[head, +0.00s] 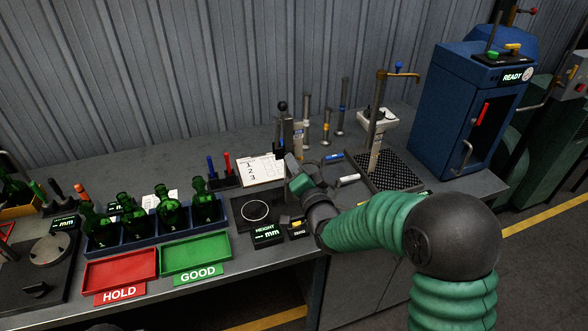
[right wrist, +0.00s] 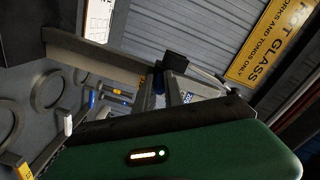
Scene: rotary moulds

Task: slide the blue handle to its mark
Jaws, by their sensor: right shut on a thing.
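My right gripper (head: 291,163) reaches in from the right and is at the upright post of the height gauge (head: 290,132), above the bench. In the right wrist view, the gripper (right wrist: 160,82) is shut on a small dark blue part, which I take to be the blue handle (right wrist: 158,79). Most of this part is hidden by the fingers, and in the head view the gripper covers it. A dark block (right wrist: 176,61) on the gauge sits just above it. I cannot make out the mark in either view. My left gripper is not in view.
The gauge's dark base with a white ring (head: 254,211) and a height display (head: 268,235) stand in front. Green bottles (head: 169,211), a red tray (head: 120,268) and a green tray (head: 196,257) are left. A black grid rack (head: 397,174) and blue cabinet (head: 470,90) are right.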

